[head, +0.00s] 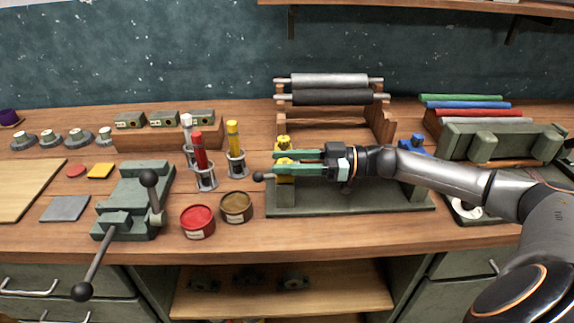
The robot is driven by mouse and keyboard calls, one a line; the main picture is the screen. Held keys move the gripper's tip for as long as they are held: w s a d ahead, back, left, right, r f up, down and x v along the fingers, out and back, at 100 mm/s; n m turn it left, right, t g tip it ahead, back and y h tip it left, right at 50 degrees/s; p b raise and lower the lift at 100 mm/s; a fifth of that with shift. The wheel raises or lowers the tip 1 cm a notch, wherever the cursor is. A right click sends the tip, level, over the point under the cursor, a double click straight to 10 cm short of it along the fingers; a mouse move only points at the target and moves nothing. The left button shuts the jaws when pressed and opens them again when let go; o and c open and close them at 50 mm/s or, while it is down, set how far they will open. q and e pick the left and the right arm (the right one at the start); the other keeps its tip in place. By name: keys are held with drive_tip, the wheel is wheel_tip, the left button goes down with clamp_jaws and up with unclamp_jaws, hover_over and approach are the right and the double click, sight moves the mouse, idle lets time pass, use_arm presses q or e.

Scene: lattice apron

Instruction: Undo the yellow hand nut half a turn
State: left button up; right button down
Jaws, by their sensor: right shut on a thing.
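The yellow hand nut (285,177) is at the left end of a green base fixture (350,200) on the bench. A blue hand nut (417,143) shows at the right end of the fixture, beyond my right arm. My left gripper is not in view.
A dark ball-ended lever (259,177) sticks out left of the nut. A brown tin (236,207), a red tin (197,221) and holders with coloured tubes (233,135) stand further left. A green vise (135,200) is beyond them. A roller rack (330,97) stands behind.

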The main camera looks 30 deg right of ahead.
drive_tip(key=shift+a, duration=0.1)
idle(0.5)
drive_tip(key=shift+c, duration=2.2)
unclamp_jaws()
drive_tip(key=r, duration=0.3)
drive_tip(key=shift+s+a+r, duration=0.1)
drive_tip(key=shift+s+r, duration=0.1)
drive_tip(key=shift+r, duration=0.1)
drive_tip(key=s+a+r, duration=0.7)
drive_tip(key=s+r, duration=0.2)
drive_tip(key=s, duration=0.2)
drive_tip(key=shift+s+r+b, duration=0.15)
drive_tip(key=shift+s+b, duration=0.1)
drive_tip(key=shift+b, duration=0.2)
drive_tip(key=shift+a, duration=0.15)
